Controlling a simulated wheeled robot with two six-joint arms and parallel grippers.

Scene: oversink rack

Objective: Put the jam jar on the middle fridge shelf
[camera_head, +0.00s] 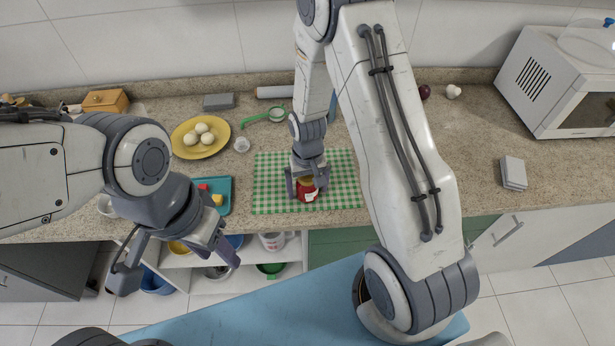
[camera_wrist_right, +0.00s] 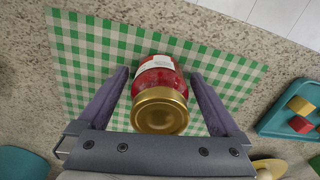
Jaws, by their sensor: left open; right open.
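The jam jar (camera_head: 307,190) is red with a gold lid and a white label. It stands on a green checked cloth (camera_head: 268,183) on the counter. My right gripper (camera_head: 306,190) is open at the jar. In the right wrist view the jar (camera_wrist_right: 158,95) lies between the two fingers of my right gripper (camera_wrist_right: 160,92), with a gap on both sides. My left gripper (camera_head: 180,262) is open and empty, in front of the counter at the left. No fridge shelf can be made out in these views.
A teal tray (camera_head: 226,184) with coloured blocks is left of the cloth. A yellow plate (camera_head: 182,150) with several white round items is behind it. A microwave (camera_head: 553,85) stands at the right, with a grey stack (camera_head: 513,172) before it. Open shelves below hold bowls.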

